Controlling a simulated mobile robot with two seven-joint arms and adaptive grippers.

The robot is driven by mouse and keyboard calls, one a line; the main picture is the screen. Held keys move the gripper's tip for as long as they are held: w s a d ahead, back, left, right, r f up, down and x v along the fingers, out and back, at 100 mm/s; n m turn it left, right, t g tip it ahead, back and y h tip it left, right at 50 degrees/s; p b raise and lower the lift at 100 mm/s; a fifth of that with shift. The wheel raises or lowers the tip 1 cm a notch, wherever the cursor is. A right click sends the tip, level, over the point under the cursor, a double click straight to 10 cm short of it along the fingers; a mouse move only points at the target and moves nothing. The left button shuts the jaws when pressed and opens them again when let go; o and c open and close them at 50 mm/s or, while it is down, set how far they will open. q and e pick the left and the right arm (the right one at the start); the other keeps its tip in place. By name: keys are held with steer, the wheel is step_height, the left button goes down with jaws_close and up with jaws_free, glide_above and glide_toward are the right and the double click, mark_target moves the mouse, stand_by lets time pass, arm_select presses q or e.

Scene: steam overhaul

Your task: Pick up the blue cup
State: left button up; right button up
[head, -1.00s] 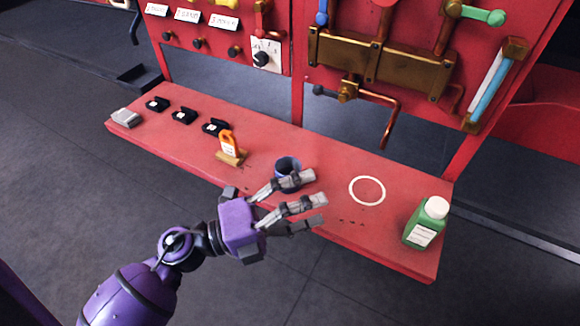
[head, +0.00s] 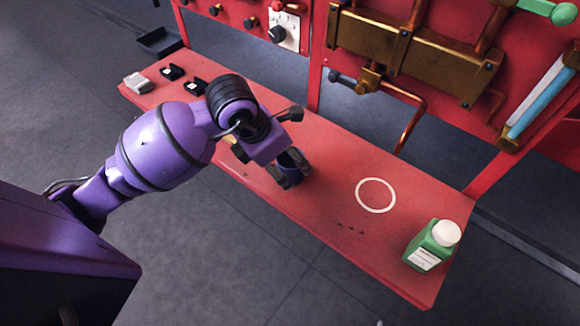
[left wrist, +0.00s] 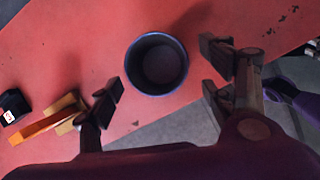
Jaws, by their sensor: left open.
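The blue cup (left wrist: 157,66) stands upright on the red bench, its open top facing my left wrist camera. In the head view it is mostly hidden behind my left gripper (head: 289,150). My left gripper is open and empty, reaching down over the bench at the cup. In the left wrist view the gripper (left wrist: 163,82) has fingers on both sides of the cup, with visible gaps; the cup lies slightly beyond the tips in the picture. My right gripper is not in view.
An orange-handled item (left wrist: 45,122) lies left of the gripper in the left wrist view. A green bottle (head: 432,246) stands at the bench's right end. A white ring (head: 375,195) marks clear bench right of the cup. Pipes and valves rise behind.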

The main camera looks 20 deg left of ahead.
mark_target(290, 163)
arm_select(q)
steer(key=x, duration=0.3)
steer(key=shift+w+d+f, duration=0.25)
steer(key=shift+w, duration=0.15)
steer(key=c, duration=1.3)
steer(key=shift+c, duration=0.2)
steer(key=shift+r, duration=0.1)
